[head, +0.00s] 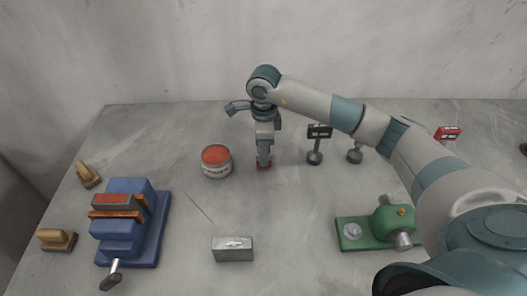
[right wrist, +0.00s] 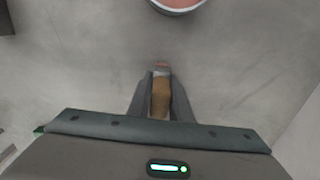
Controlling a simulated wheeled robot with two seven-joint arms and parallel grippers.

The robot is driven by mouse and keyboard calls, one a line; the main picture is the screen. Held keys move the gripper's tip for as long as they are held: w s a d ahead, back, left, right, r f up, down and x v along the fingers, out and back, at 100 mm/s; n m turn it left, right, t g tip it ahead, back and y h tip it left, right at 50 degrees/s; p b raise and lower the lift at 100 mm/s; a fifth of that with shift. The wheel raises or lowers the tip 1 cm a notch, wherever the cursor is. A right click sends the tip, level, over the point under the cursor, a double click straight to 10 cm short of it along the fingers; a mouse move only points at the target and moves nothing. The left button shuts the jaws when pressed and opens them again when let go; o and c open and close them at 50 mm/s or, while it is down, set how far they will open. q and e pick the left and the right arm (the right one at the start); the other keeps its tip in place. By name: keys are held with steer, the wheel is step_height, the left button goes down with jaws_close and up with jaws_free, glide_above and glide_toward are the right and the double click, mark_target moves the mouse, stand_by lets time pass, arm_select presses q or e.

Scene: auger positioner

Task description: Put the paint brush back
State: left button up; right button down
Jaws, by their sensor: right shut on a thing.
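My right gripper (head: 264,155) points down over the middle of the table, right of the paint can. It is shut on the paint brush, whose brown handle (right wrist: 161,95) shows between the fingers in the right wrist view. A pale metal band and a reddish tip lie beyond the handle. In the head view a bit of the brush's red end (head: 263,164) shows below the fingers, at or close above the table; I cannot tell if it touches. The paint can (head: 217,169) holds red paint; its rim (right wrist: 178,10) shows at the top of the right wrist view. My left gripper is not in view.
A blue vise (head: 125,230) holding a reddish block and two wooden-backed pieces (head: 87,175) (head: 57,240) are at left. A grey metal block (head: 232,250) lies in front. A green device (head: 378,230) and small signs on stands (head: 319,132) are at right, near my arm.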

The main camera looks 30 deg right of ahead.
steer(key=shift+f, duration=0.2)
steer(key=c, duration=1.6)
jaws_free()
steer(key=shift+r, duration=0.15)
